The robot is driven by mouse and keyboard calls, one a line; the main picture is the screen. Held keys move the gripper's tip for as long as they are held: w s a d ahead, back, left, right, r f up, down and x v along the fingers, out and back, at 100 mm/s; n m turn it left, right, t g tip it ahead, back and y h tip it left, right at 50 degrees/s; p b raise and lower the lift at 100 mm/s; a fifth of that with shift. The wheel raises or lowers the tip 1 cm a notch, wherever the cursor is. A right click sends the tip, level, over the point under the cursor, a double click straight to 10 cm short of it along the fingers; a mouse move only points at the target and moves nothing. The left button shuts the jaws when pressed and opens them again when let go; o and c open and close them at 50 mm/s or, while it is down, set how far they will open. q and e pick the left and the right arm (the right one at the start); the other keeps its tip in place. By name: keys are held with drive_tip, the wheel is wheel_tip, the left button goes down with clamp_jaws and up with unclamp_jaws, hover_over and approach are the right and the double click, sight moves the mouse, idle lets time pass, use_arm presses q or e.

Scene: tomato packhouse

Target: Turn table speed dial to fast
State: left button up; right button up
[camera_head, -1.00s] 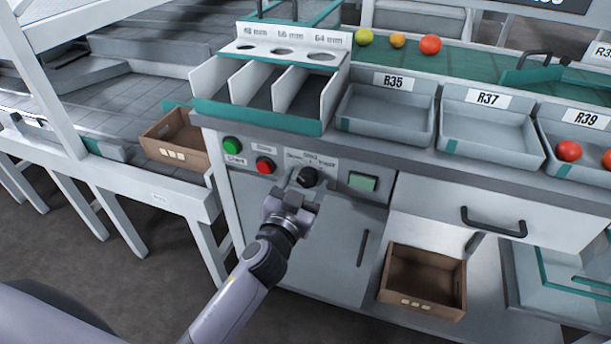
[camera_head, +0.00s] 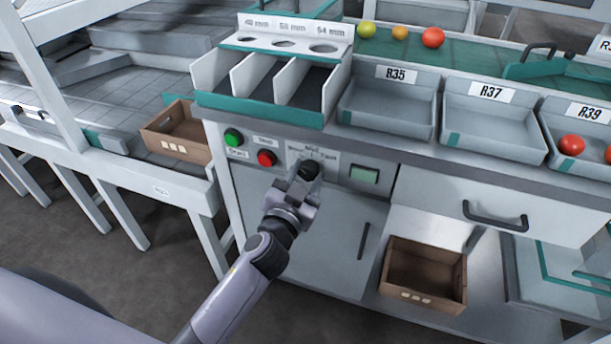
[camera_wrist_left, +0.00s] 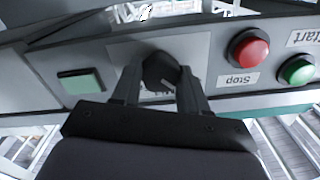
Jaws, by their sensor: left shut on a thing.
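The speed dial is a black knob (camera_head: 308,170) on the front panel of the grading table, between the red Stop button and a green display. My left gripper (camera_head: 300,185) reaches it from below and in front. In the left wrist view the black dial (camera_wrist_left: 160,71) sits between the two fingers of my left gripper (camera_wrist_left: 158,90), which are closed on it. The dial's scale label (camera_head: 325,157) is partly hidden, and I cannot read the pointer's position clearly. My right gripper is not in view.
The red Stop button (camera_head: 266,158) and green Start button (camera_head: 233,137) are left of the dial. The green display (camera_head: 364,174) is to its right. A cabinet door handle (camera_head: 363,240) and a brown crate (camera_head: 425,272) are below. Grey trays, including R35 (camera_head: 388,125), line the table above.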

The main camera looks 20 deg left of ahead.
use_arm(q)
drive_tip(key=m, duration=0.9)
drive_tip(key=shift+r+m, duration=0.1)
drive_tip(key=shift+m, duration=0.2)
drive_tip(key=m, duration=0.4)
drive_tip(key=shift+m+p, duration=0.3)
drive_tip(key=shift+p, duration=0.1)
drive_tip(key=m+p, duration=0.1)
drive_tip(key=m, duration=0.3)
drive_tip(key=shift+m, duration=0.3)
drive_tip(key=o, duration=1.1)
drive_tip(key=shift+c, duration=0.2)
drive_tip(key=shift+s, duration=0.1)
drive_tip(key=s, duration=0.7)
drive_tip(key=shift+a, duration=0.15)
